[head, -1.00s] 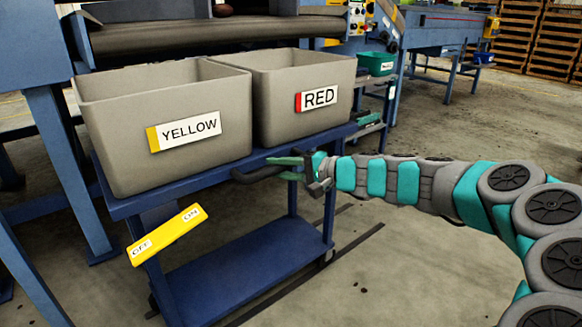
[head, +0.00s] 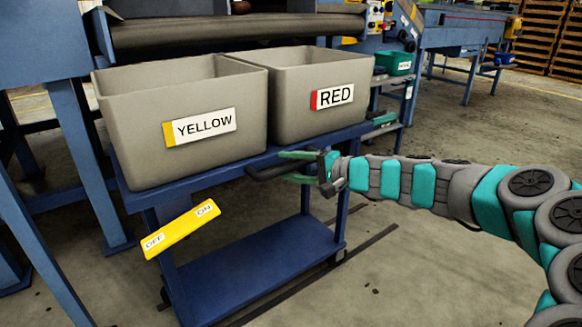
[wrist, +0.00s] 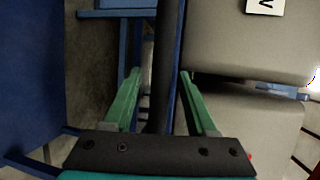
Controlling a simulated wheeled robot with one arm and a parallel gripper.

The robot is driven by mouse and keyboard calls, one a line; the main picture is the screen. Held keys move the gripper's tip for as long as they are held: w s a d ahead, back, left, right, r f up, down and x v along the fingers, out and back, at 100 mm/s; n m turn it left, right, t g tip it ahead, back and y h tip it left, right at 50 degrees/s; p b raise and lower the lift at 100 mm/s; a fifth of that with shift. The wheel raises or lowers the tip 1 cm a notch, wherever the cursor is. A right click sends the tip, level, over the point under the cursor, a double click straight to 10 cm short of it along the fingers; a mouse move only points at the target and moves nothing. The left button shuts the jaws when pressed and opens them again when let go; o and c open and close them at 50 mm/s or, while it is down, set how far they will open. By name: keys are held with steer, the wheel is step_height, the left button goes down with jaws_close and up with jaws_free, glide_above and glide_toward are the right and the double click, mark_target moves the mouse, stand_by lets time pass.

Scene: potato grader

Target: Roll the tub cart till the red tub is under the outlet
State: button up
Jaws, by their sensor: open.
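The blue tub cart (head: 235,161) carries two grey tubs side by side. The yellow-labelled tub (head: 185,150) is on the left and the red-labelled tub (head: 300,122) on the right. A dark handle bar (head: 268,172) runs along the cart's near edge. My gripper (head: 283,166) is open with its green fingers at the handle's right part. In the wrist view the dark bar (wrist: 168,60) passes between the open fingers; contact cannot be told. A dark roller or belt end (head: 235,32) stands above and behind the tubs; which part is the outlet is unclear.
A yellow ON/OFF plate (head: 180,229) is at the cart's near left corner. Dark floor rails (head: 345,255) run beneath the cart. Blue machine legs (head: 85,160) stand at left. A teal bin (head: 393,63) is behind at right. The floor at near right is clear apart from my arm.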

steer(key=v, duration=0.8)
steer(key=shift+a, duration=0.1)
steer(key=s+a+f+n+g+h+p, duration=0.1)
steer(key=s+a+n+g+h+p, duration=0.2)
steer(key=s, duration=0.6)
steer(key=s+a+f+n+g+h+p, duration=0.1)
steer(key=s+a+n+g, duration=0.35)
steer(key=s, duration=0.55)
steer(key=s+d+f+g+h+p, duration=0.1)
steer(key=s+d+h, duration=0.3)
steer(key=s+d, duration=0.4)
steer(key=s+d+f+g+h+p, duration=0.1)
steer(key=s+d+f+h+p, duration=0.2)
steer(key=s+d, duration=0.5)
steer(key=s+f+h, duration=0.1)
steer(key=s+h, duration=0.1)
steer(key=s, duration=0.2)
steer(key=shift+s+f+h, duration=0.3)
steer(key=shift+s, duration=0.1)
steer(key=shift+m+g, duration=0.25)
